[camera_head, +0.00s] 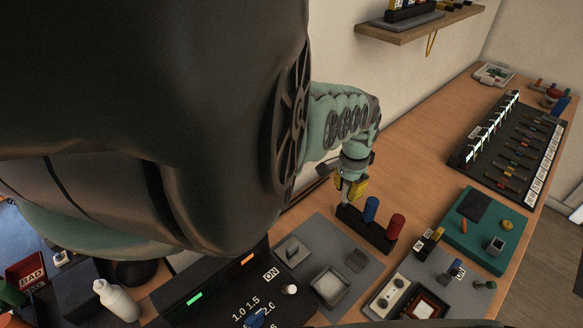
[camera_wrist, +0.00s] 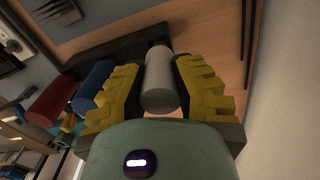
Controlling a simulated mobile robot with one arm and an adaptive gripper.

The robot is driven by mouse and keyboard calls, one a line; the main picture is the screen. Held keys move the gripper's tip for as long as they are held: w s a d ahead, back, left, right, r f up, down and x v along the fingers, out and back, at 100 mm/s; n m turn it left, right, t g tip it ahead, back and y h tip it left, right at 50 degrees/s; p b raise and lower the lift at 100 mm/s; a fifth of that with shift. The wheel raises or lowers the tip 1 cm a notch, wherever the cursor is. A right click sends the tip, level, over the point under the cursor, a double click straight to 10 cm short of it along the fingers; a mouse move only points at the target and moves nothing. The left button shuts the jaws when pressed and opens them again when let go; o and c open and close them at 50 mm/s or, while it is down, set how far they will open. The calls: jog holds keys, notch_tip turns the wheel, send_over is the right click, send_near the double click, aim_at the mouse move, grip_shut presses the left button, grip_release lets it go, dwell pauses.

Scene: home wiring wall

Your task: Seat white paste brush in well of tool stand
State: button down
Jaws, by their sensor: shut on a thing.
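My gripper (camera_head: 351,188) is shut on the white paste brush, whose pale cylindrical handle (camera_wrist: 159,82) sits between the yellow finger pads in the wrist view (camera_wrist: 157,70). The dark tool stand (camera_head: 372,232) is a long block on the bench, and its end lies just beyond the brush in the wrist view (camera_wrist: 128,42). A blue handle (camera_head: 371,209) and a red handle (camera_head: 395,226) stand upright in it. The brush is beside the blue handle, over the stand's left end in the head view. The brush's lower end is hidden, so I cannot tell whether it is in a well.
A grey mat (camera_head: 318,252) with small parts lies in front of the stand. A green tray (camera_head: 484,235) and a long black rack (camera_head: 511,150) lie to the right. A wall shelf (camera_head: 418,25) hangs above. Bare wood (camera_head: 425,150) is clear behind the stand.

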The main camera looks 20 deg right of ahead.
jog(key=shift+f+b, duration=0.5)
jog(key=shift+f, duration=0.05)
jog(key=c, duration=0.8)
grip_release()
jog(key=shift+r, duration=0.2)
jog(key=shift+w+r, duration=0.1)
jog(key=shift+r, duration=0.4)
jog(key=shift+a+r, duration=0.1)
jog(key=shift+r, duration=0.45)
notch_tip(320, 180, up, 9)
jog(key=shift+w+f, duration=0.1)
jog(key=shift+f, duration=0.1)
jog(key=shift+r, duration=0.5)
